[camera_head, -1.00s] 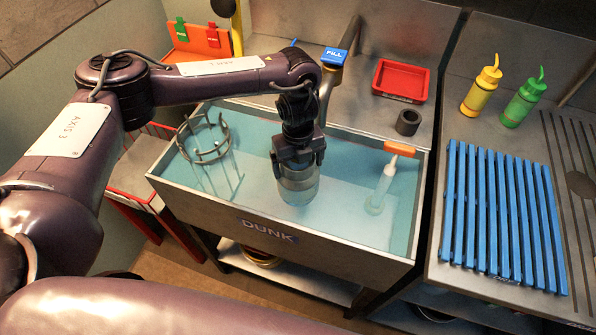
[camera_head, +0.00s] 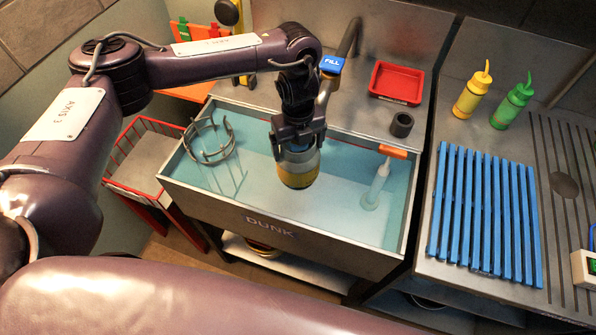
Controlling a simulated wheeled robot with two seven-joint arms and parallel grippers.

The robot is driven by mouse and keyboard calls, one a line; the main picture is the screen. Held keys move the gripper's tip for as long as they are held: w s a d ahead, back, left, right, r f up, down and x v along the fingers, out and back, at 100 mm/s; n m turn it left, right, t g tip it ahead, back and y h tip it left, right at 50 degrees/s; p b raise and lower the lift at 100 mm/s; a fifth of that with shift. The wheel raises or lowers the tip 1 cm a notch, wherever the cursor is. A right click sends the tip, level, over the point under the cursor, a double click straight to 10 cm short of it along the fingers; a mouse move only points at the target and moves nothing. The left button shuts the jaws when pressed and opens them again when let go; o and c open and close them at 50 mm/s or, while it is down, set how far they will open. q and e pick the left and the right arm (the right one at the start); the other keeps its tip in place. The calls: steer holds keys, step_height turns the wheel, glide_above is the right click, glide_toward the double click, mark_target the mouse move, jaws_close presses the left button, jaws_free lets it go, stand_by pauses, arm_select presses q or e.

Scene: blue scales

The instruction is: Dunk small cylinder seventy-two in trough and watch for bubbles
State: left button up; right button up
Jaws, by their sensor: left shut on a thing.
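My left gripper (camera_head: 298,142) points straight down over the middle of the trough (camera_head: 325,233) marked DUNK. It is shut on the small cylinder (camera_head: 298,170), which has a grey upper part and a yellow-brown lower part. The cylinder hangs upright, and its colours show clearly. I cannot tell whether its bottom end touches the pale blue water (camera_head: 340,190). I see no bubbles, and any number on the cylinder cannot be read. My right gripper is not in view.
A ring-shaped wire cage (camera_head: 209,157) stands at the trough's left end. A blue FILL tap (camera_head: 331,66) is behind. A blue slatted rack (camera_head: 487,215), yellow bottle (camera_head: 472,92) and green bottle (camera_head: 512,103) occupy the right counter.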

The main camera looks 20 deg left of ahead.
arm_select(q)
steer(key=shift+r+p, duration=3.4)
steer(key=shift+r, duration=1.25)
